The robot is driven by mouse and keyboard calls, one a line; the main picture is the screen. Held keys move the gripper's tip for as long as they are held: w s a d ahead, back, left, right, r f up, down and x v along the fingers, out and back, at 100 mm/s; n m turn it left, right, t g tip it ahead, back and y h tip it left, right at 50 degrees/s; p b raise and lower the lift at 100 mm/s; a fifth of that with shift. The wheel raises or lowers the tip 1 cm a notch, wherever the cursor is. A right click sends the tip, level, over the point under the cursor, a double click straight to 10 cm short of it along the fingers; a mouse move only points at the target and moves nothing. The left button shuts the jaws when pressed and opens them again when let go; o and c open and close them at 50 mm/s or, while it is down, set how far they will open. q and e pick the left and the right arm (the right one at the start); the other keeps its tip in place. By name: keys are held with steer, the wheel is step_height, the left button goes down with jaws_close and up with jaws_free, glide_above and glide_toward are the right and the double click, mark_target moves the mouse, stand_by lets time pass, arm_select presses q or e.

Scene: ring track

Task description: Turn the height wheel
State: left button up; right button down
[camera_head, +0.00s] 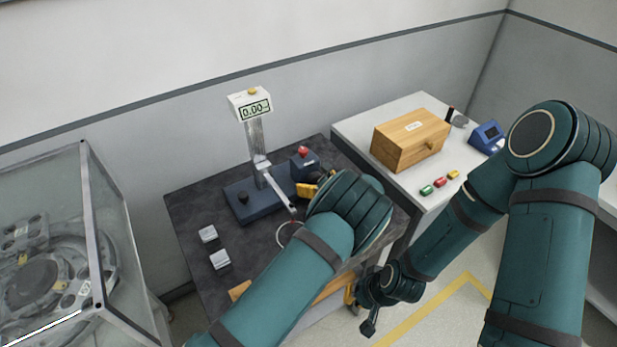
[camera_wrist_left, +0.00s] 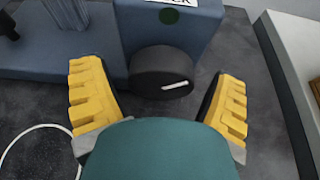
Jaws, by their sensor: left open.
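The height wheel (camera_wrist_left: 162,73) is a dark round knob with a white pointer line, on the front of a blue housing (camera_wrist_left: 200,28). My left gripper (camera_wrist_left: 158,82) is open, with one yellow finger on each side of the wheel and visible gaps to it. In the head view the left gripper (camera_head: 313,188) is at the blue housing (camera_head: 304,166) of the height gauge, and my arm hides the wheel. The gauge display (camera_head: 255,109) reads 0.00. My right gripper (camera_head: 370,300) hangs low beside the table; its finger opening is unclear.
Two metal blocks (camera_head: 208,234) lie on the dark table (camera_head: 190,205). A looped white cable (camera_head: 288,236) lies by my left arm. A wooden box (camera_head: 410,139) and small coloured pieces (camera_head: 440,182) are on the white bench at right. A glass case (camera_head: 90,230) stands at left.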

arm_select(q)
steer(key=shift+w+a+f, duration=0.1)
steer(key=shift+w, duration=0.05)
steer(key=shift+c, duration=0.4)
steer(key=c, duration=1.1)
